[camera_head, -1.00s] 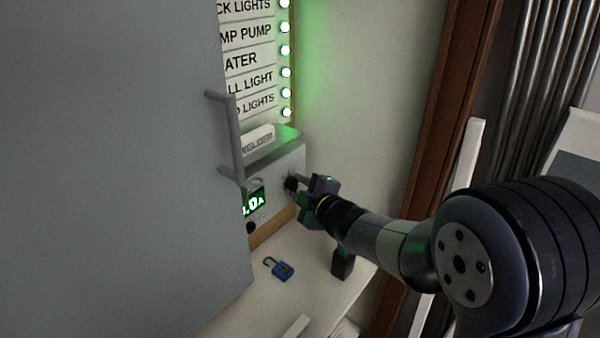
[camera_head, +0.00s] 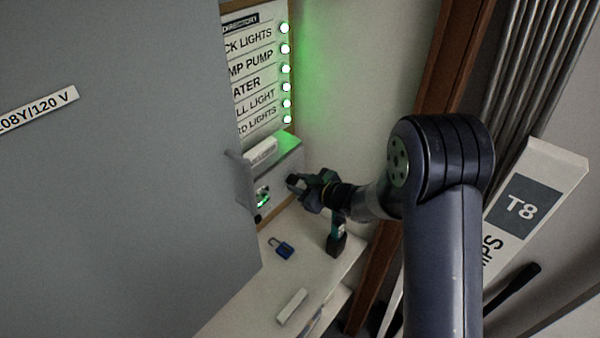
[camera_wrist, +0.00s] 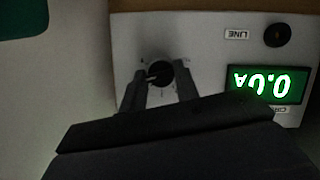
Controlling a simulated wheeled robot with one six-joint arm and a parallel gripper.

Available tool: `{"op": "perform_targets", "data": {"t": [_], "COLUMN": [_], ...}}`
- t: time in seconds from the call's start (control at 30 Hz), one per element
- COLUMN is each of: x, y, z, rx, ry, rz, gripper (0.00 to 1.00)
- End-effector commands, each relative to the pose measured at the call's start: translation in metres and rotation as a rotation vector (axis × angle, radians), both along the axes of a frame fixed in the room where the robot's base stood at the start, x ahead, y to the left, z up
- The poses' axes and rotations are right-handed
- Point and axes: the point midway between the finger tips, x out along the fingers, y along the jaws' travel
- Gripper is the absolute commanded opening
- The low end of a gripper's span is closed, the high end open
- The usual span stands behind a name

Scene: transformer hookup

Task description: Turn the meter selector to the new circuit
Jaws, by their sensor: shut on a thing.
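The meter box (camera_head: 284,182) is a grey panel below the circuit directory, partly hidden by the grey door. Its green display (camera_wrist: 267,85) reads 0.0A, upside down in the wrist view. The selector (camera_wrist: 159,73) is a dark round knob with a pale pointer line, on the panel face beside the display. My gripper (camera_wrist: 160,88) has one finger on each side of the knob and is shut on it. In the head view my gripper (camera_head: 297,184) meets the panel's right part. The fingers hide part of the knob and its surrounding marks.
The directory (camera_head: 256,75) has several lit lamps. A blue padlock (camera_head: 281,248), a dark and green tool (camera_head: 336,240) and a white block (camera_head: 292,306) are on the shelf below.

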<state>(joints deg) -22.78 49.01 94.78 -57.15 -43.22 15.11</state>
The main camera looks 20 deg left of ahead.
Motion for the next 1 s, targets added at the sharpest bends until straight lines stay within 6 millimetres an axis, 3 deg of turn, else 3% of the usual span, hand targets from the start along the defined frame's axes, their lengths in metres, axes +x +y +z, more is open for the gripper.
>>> {"op": "perform_targets", "data": {"t": [0.77, 0.8, 1.0], "x": [0.0003, 0.0003, 0.0004], "y": [0.0002, 0.0002, 0.0001], "z": [-0.0005, -0.0005, -0.0004], "rx": [0.041, 0.041, 0.040], "ry": [0.096, 0.096, 0.095], "rz": [0.001, 0.001, 0.001], "gripper": [0.07, 0.31, 0.48]}}
